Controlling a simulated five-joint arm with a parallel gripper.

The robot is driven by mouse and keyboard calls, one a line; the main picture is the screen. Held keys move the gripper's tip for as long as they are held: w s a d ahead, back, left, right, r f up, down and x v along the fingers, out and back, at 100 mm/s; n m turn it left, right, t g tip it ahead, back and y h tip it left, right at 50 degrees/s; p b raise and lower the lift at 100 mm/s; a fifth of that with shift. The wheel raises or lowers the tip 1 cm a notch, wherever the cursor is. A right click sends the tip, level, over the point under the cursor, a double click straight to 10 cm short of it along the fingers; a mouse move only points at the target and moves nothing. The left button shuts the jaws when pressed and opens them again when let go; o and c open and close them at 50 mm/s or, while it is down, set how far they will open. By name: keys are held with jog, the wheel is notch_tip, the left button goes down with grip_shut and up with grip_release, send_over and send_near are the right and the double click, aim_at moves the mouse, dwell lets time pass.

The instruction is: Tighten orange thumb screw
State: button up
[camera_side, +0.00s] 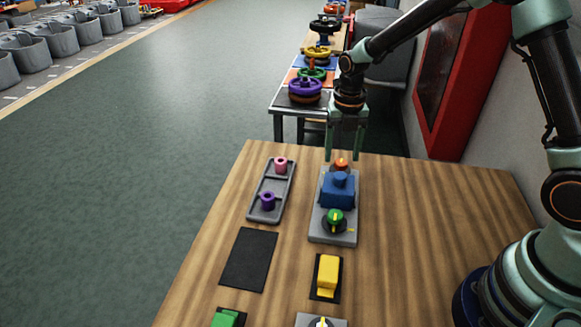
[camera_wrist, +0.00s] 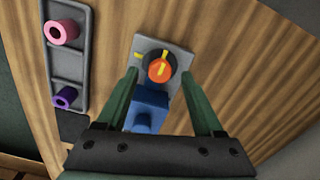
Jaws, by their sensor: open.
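The orange thumb screw (camera_side: 341,164) sits at the far end of the grey base plate (camera_side: 335,236). In the wrist view the orange thumb screw (camera_wrist: 159,69) has a yellow mark on top, with a black ring and a yellow mark on the plate beside it. My gripper (camera_side: 342,158) is over the far end of the plate, pointing down. In the wrist view its two green fingers (camera_wrist: 162,85) are apart, on either side of the plate, with nothing held between them. In the side view the fingers partly surround the screw; contact cannot be told.
A blue block (camera_side: 338,190) stands on the plate close to the screw, with a green knob (camera_side: 335,216) nearer. A grey tray (camera_side: 267,213) with a pink piece (camera_side: 281,164) and a purple piece (camera_side: 267,200) lies left. A yellow block (camera_side: 328,274) is in front. Wood to the right is clear.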

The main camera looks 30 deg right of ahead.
jog(key=shift+f, duration=0.85)
jog(key=shift+c, duration=0.3)
grip_shut()
